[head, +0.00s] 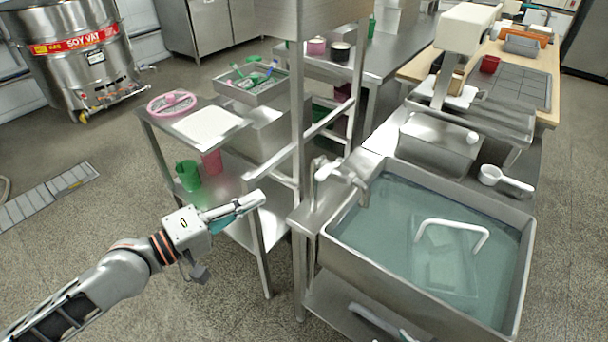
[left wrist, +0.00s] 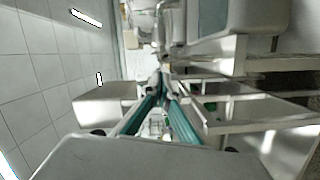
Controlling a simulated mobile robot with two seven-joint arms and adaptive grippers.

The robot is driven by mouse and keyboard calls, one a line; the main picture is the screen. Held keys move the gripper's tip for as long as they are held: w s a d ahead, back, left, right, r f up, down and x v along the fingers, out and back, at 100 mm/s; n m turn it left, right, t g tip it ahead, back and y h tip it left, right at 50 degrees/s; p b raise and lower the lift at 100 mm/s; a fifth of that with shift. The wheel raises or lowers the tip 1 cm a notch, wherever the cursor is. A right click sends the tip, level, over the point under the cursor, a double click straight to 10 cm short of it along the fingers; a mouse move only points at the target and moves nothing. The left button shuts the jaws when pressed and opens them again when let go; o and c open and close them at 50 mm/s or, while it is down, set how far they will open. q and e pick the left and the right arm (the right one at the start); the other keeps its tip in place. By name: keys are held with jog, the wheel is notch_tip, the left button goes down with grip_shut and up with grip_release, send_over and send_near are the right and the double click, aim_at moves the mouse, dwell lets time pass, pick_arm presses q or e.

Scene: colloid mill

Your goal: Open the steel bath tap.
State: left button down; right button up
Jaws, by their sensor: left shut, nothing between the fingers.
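The steel bath tap (head: 336,174) stands at the back left corner of the water-filled steel bath (head: 345,262), with its spout and handle at the left rim. Whether it is open I cannot tell; no stream of water is distinguishable. My left gripper (head: 262,197) is to the left of the tap and apart from it, pointing right toward it. Its teal fingers are shut and empty; they meet in the left wrist view (left wrist: 163,82). My right gripper is in neither view.
A steel post (head: 299,130) of the rack rises between my left gripper and the tap. Open floor lies left.

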aim_at(324, 172)
pick_arm(q)
jog(key=r, duration=0.1)
jog(key=r+n, duration=0.1)
jog(key=r+n+h, duration=0.1)
jog(key=r, duration=0.1)
jog(key=shift+w+a+g, duration=0.3)
jog(key=shift+w+g, duration=0.05)
jog(key=shift+g, duration=0.05)
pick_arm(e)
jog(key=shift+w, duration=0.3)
pick_arm(q)
jog(key=shift+d+r, duration=0.1)
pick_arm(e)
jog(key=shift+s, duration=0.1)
pick_arm(q)
jog(key=w+d+p, duration=0.3)
jog(key=d, duration=0.8)
jog(key=shift+w, duration=0.25)
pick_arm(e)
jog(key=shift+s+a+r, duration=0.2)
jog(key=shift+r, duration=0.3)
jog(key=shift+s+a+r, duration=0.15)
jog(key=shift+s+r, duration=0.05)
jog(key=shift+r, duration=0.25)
